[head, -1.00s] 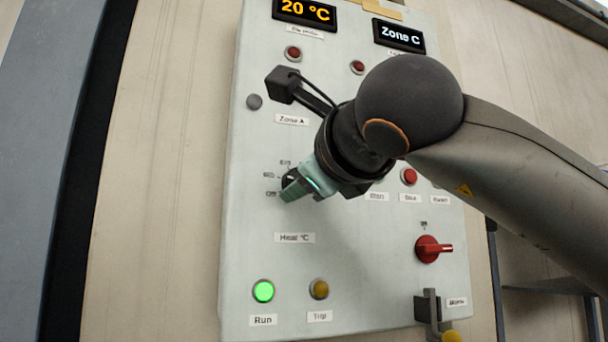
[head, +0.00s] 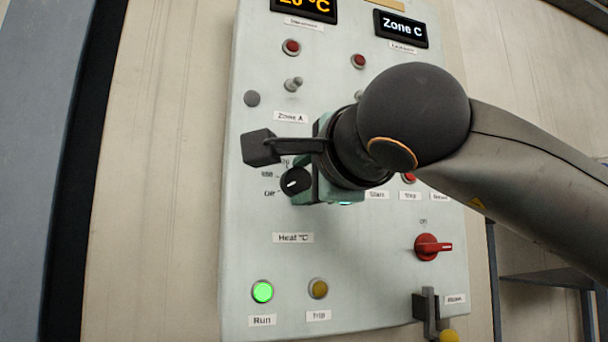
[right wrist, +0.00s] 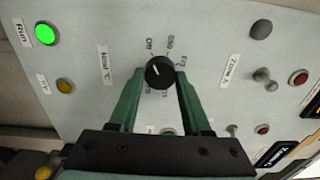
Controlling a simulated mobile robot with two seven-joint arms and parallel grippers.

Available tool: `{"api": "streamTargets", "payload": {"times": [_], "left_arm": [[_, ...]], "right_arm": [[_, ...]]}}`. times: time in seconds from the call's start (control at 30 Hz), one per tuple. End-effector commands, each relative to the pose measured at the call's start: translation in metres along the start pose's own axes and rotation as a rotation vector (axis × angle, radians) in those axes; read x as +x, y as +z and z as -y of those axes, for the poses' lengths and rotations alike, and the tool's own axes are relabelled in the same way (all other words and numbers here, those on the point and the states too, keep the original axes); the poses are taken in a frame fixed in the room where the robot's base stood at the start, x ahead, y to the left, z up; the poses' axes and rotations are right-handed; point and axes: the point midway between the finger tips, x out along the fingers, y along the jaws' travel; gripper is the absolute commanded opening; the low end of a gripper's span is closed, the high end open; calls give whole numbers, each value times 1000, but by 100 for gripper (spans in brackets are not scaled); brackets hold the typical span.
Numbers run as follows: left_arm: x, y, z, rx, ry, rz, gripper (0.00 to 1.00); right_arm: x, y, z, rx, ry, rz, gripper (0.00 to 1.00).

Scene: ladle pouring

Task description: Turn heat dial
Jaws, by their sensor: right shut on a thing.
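The heat dial (head: 294,182) is a round black knob with a white pointer line, above the "Heat °C" label (head: 293,238) on the pale control panel. In the head view its pointer slants down-left, near the "Off" mark. In the right wrist view the dial (right wrist: 160,72) sits between the two green fingers, with scale marks around it. My right gripper (head: 304,181) is shut on the dial; its fingertips (right wrist: 160,76) lie on opposite sides of the knob. In the head view the gripper hides the panel right of the dial. My left gripper is out of view.
A green-lit Run lamp (head: 262,291) and a yellow Trip lamp (head: 318,288) sit below. A red rotary switch (head: 428,247) and a dark bracket (head: 430,312) are lower right.

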Motion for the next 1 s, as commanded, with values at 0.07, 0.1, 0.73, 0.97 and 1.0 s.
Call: {"api": "streamTargets", "payload": {"times": [0.07, 0.1, 0.73, 0.97, 1.0], "left_arm": [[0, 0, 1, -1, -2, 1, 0], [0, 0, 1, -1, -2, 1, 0], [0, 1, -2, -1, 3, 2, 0], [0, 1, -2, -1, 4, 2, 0], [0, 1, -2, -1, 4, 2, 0]], "right_arm": [[0, 1, 0, -18, -1, 3, 0], [0, 1, 0, -24, -1, 3, 0], [0, 1, 0, -38, 0, 2, 64], [0, 1, 0, -36, 1, 1, 78], [0, 0, 0, -36, 1, 1, 78]]}}
